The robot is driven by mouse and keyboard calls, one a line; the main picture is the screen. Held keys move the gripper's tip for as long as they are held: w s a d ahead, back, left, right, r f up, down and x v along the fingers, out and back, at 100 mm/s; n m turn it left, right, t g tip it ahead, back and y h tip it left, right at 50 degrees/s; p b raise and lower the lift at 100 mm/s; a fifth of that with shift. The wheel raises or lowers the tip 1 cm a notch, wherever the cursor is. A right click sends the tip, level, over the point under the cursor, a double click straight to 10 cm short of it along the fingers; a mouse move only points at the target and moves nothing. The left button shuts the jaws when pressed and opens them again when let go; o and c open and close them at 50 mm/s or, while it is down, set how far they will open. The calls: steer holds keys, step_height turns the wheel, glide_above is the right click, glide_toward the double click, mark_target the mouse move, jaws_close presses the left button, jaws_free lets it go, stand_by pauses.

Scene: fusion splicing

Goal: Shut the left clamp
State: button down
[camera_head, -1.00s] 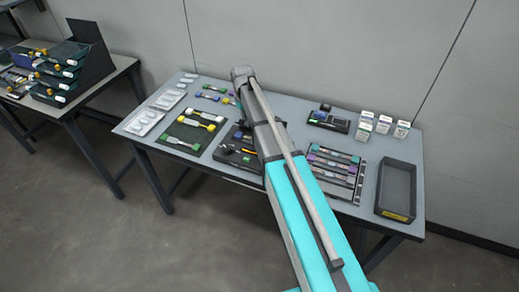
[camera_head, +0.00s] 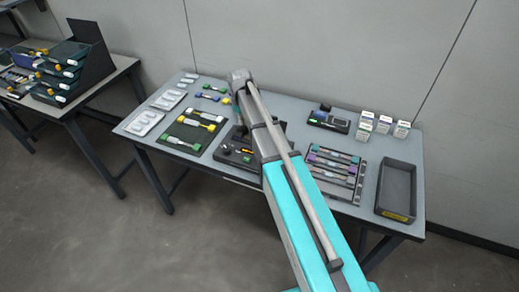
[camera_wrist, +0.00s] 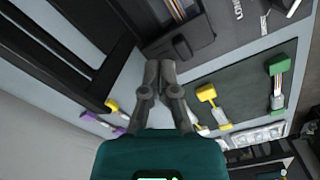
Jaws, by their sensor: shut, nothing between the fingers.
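My gripper (camera_wrist: 165,78) is shut and empty in the wrist view, its fingertips together beside a dark device. A small dark block (camera_wrist: 182,47) on that device lies just beyond the fingertips. I cannot tell for sure whether this block is the left clamp, nor whether it stands open or whether the fingers touch it. In the head view my arm covers the middle of the table and hides the gripper. Part of a dark station (camera_head: 235,150) shows at the arm's left side; its clamps are too small to make out.
A dark mat (camera_head: 190,133) with green, yellow and white-bodied tools lies left of my arm. Right of it are a rack (camera_head: 335,172) of coloured pieces, a small device (camera_head: 328,121), several small boxes and a dark bin (camera_head: 397,190). Pale trays (camera_head: 143,123) line the left edge.

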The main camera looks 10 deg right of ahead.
steer(key=shift+r, duration=0.1)
step_height(320, 180, up, 7)
steer(key=p, duration=0.7)
steer(key=shift+w+d, duration=0.35)
steer(key=shift+w, duration=0.1)
stand_by(0.4)
steer(key=s+d+m, duration=0.1)
steer(key=s+m, duration=0.1)
steer(key=s, duration=1)
steer(key=s+d+m, duration=0.2)
steer(key=s, duration=1.1)
steer(key=shift+s+d+m, duration=0.3)
steer(key=shift+m, duration=0.1)
steer(key=shift+w, duration=0.1)
